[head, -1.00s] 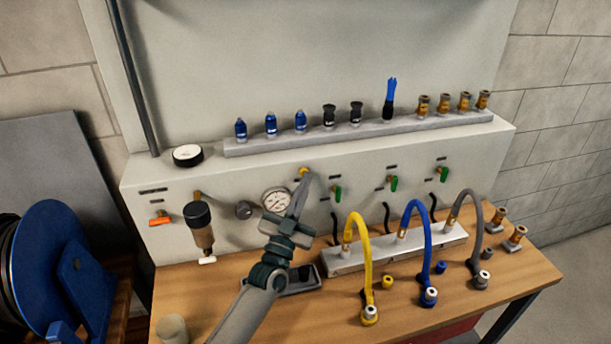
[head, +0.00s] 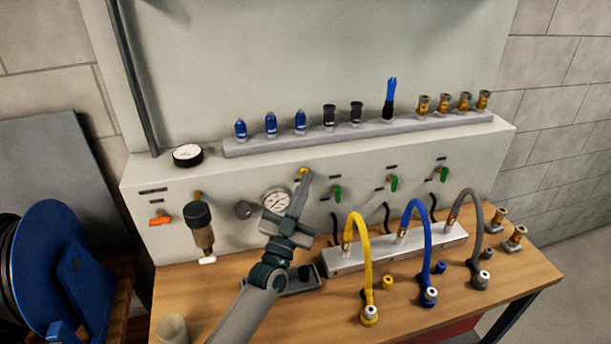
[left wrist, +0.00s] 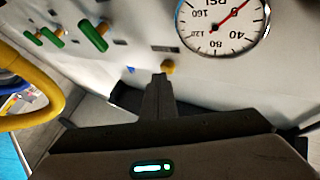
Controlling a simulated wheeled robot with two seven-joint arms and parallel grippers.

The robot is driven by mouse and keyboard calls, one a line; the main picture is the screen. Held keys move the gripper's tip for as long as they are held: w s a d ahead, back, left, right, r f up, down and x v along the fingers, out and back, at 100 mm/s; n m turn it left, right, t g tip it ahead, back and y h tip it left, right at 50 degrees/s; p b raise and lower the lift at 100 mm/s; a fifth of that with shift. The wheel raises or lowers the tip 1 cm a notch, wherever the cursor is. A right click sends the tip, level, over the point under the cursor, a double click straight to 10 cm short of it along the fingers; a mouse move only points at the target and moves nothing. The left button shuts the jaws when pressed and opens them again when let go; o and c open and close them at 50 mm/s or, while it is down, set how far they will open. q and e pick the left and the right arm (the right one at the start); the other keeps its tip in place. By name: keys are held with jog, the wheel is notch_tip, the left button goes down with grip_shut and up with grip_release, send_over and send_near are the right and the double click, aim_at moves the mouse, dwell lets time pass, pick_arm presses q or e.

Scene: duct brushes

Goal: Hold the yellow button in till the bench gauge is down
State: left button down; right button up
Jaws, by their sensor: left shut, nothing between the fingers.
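The yellow button (head: 304,170) sits on the pale front panel, just above and right of the round bench gauge (head: 275,201). My left gripper (head: 307,177) is shut and empty, its fingertips at the button. In the left wrist view the button (left wrist: 168,67) shows just beyond the shut fingertips (left wrist: 160,77); I cannot tell whether they touch or whether the button is pushed in. The gauge dial (left wrist: 222,22) is cut by the top edge there; its red needle points up and right, and its reading is unclear. My right gripper is not in view.
Green valve levers (head: 393,183) are right of the button. A grey knob (head: 243,209) and a filter unit (head: 200,226) are left of the gauge. Yellow (head: 359,250), blue (head: 418,235) and grey hoses arch over the bench. A small dark tray (head: 304,279) lies below my arm.

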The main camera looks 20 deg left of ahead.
pick_arm(q)
jog(key=shift+s+d, duration=0.1)
jog(key=shift+s, duration=0.05)
jog(key=shift+s+d+p, duration=0.45)
jog(key=shift+s+p, duration=0.05)
jog(key=shift+s, duration=0.15)
jog(key=shift+s, duration=0.1)
jog(key=s+d+p, duration=0.1)
jog(key=s, duration=0.1)
jog(key=s+d+p, duration=0.1)
jog(key=s, duration=0.1)
jog(key=shift+d, duration=0.4)
dwell(0.5)
